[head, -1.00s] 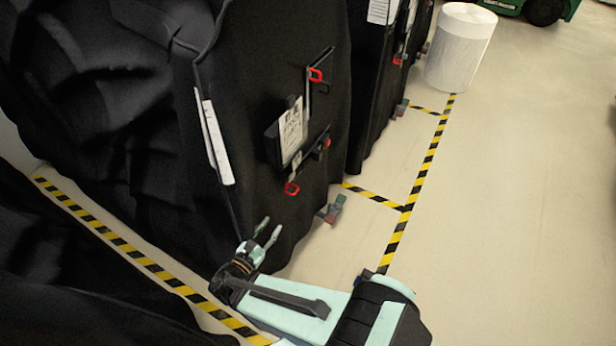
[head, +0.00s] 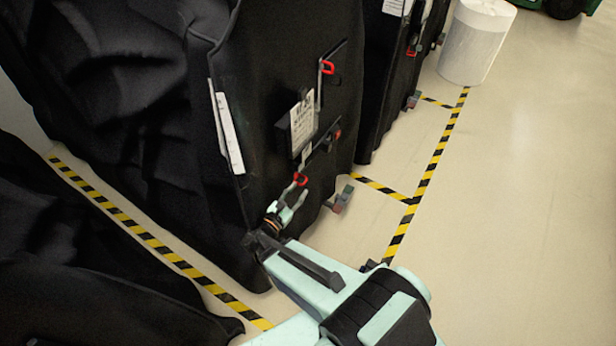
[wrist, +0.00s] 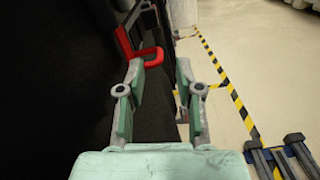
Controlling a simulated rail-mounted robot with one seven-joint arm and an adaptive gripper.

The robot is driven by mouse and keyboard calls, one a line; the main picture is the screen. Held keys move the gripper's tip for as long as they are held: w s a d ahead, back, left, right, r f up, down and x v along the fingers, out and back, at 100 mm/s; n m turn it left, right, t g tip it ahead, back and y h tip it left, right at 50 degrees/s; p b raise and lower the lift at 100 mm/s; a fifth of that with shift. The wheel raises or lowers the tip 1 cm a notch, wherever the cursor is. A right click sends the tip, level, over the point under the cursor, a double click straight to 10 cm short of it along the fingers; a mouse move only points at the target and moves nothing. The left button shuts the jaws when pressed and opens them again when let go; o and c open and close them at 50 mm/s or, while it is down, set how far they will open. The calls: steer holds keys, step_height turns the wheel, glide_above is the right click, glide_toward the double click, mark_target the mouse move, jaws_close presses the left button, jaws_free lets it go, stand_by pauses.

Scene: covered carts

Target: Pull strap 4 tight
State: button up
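A covered cart (head: 235,60) under a black cover carries red strap handles on its side. The lower red handle (head: 300,179) is right at my gripper (head: 291,196) in the head view. In the wrist view this red loop (wrist: 150,54) hangs at the left fingertip, its end reaching in front of the gap between the fingers of my gripper (wrist: 160,68). The fingers are apart and closed on nothing; I cannot tell whether they touch the loop. Another red handle (head: 327,67) sits higher up. No number shows which is strap 4.
A white label sheet (head: 303,120) hangs on the cart's side. A grey caster (head: 343,198) shows at its foot. More covered carts stand behind and at the left. A white wrapped roll (head: 477,42) stands at the back. The floor to the right of the yellow-black tape (head: 428,172) is clear.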

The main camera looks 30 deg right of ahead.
mark_target(308, 179)
steer(key=shift+p+x, duration=0.75)
steer(key=shift+x, duration=2.85)
steer(key=shift+a, duration=0.1)
jaws_close()
